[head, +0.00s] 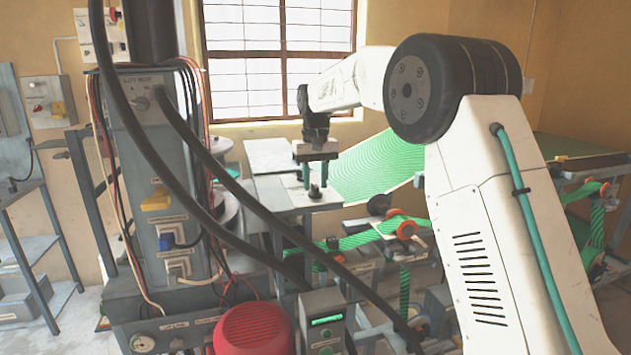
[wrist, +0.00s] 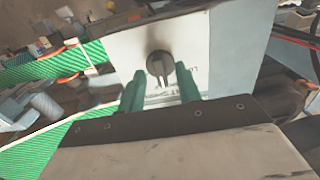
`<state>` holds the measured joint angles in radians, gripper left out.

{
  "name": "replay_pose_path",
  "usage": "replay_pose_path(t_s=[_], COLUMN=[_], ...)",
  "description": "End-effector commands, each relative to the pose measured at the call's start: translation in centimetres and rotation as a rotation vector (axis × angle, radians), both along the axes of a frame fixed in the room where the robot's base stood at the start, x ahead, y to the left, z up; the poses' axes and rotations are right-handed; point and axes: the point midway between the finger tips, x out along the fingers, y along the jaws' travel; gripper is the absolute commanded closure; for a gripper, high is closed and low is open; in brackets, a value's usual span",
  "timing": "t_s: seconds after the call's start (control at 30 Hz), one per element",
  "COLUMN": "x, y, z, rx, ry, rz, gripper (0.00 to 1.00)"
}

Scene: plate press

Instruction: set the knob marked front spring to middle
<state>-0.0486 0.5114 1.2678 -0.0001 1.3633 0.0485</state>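A dark round knob (wrist: 160,65) with a raised grip bar sits on a pale panel (wrist: 215,50) in the wrist view. The bar runs roughly up and down in that picture. Lettering beside it is partly covered by my gripper and cannot be read. My gripper (wrist: 161,84) is open, its two green fingers apart with nothing between them, and the knob shows just beyond the fingertips. In the head view my gripper (head: 315,184) points down over the grey stand, and the small dark knob (head: 314,192) is at the fingertips. Contact cannot be told.
A grey control column (head: 150,170) with another knob (head: 141,103) and thick black cables stands at the left. A red motor (head: 253,328) and a small button box (head: 323,320) are in front. Green belts (head: 375,165) run to the right behind my arm.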

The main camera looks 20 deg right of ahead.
Motion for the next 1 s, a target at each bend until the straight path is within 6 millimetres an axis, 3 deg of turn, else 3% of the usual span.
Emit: replay_pose_path(t_s=[0.3, 0.5, 0.9, 1.0], x=[0.1, 0.0, 0.2, -0.2], y=[0.0, 0.0, 0.0, -0.1], z=[5.1, 7.1, 7.4, 5.3], rx=[0.000, 0.000, 0.000, -0.001], ry=[-0.004, -0.001, -0.012, 0.015], rz=[0.000, 0.000, 0.003, 0.007], gripper=[0.66, 0.66, 0.66, 0.66])
